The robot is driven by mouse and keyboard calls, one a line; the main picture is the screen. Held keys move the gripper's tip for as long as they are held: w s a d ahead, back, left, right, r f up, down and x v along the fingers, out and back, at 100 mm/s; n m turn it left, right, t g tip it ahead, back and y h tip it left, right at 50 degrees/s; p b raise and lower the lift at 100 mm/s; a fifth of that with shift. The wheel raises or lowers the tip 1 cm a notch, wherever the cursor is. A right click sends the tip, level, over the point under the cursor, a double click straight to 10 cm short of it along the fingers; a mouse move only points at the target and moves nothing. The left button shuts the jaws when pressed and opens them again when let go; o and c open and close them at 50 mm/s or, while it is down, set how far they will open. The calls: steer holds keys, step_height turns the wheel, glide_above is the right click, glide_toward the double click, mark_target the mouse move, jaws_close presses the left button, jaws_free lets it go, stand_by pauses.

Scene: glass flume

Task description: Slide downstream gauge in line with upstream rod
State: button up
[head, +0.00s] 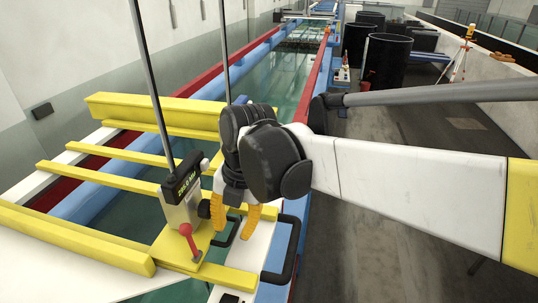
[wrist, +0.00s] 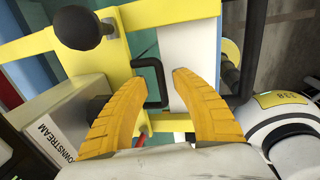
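The downstream gauge (head: 180,212) is a grey block with a dark top, standing on a yellow carriage plate (head: 170,253). Its tall thin rod (head: 150,75) rises at the left. In the wrist view the gauge (wrist: 58,118) shows its DOWNSTREAM label at the left. The farther upstream rod (head: 224,45) stands to the right; my wrist hides its base. A black loop handle (wrist: 160,85) is on the carriage. My gripper (head: 233,231) is low, just right of the gauge. Its orange fingers are apart and empty in the wrist view (wrist: 160,77), with the handle near their tips; contact is unclear.
Yellow crossbars (head: 105,178) span the water channel between red and blue rails. A red-knobbed lever (head: 187,232) stands in front of the gauge. A larger black handle (head: 292,250) is on the right side. Black barrels (head: 387,62) stand farther back; the right floor is mostly clear.

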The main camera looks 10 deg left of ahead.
step_height(320, 180, up, 12)
steer(key=d, duration=0.2)
steer(key=shift+d, duration=0.15)
steer(key=shift+s+f, duration=0.1)
